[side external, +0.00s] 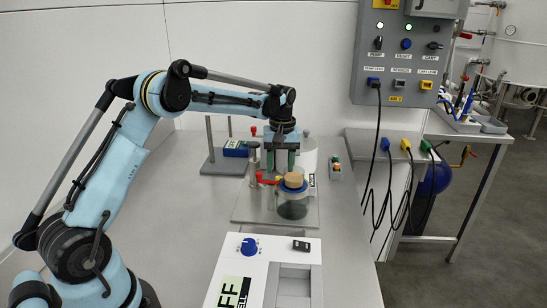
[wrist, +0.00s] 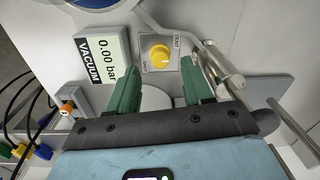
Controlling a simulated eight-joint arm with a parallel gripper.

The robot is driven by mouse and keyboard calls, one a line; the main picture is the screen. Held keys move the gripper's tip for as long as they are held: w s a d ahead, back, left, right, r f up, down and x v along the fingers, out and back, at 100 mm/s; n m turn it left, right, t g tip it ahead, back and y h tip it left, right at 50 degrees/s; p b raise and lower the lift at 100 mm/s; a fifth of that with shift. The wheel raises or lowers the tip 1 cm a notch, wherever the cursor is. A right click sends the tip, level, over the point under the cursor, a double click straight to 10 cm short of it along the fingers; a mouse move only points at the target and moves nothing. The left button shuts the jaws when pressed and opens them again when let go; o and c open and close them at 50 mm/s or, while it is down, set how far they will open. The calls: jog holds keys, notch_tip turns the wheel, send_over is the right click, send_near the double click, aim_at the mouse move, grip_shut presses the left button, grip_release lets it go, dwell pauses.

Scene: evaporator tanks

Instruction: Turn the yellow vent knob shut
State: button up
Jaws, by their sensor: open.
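The yellow vent knob (wrist: 159,53) is on a small light plate lettered VENT in the wrist view. It appears just beyond and between the two green fingers of my gripper (wrist: 158,76). The fingers are apart with nothing between them, and I see no contact with the knob. In the side external view my gripper (side external: 280,160) points down behind the glass vessel (side external: 293,208). I cannot make out the yellow knob in that view.
A display (wrist: 101,50) lettered VACUUM reads 0.00 bar beside the knob. A metal pipe (wrist: 190,38) runs close to the right finger. A red-handled valve (side external: 268,180) stands by the vessel. A white box with a blue knob (side external: 249,245) stands in front.

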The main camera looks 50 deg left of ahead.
aim_at(279, 177)
jog(key=shift+f, duration=1.65)
grip_shut()
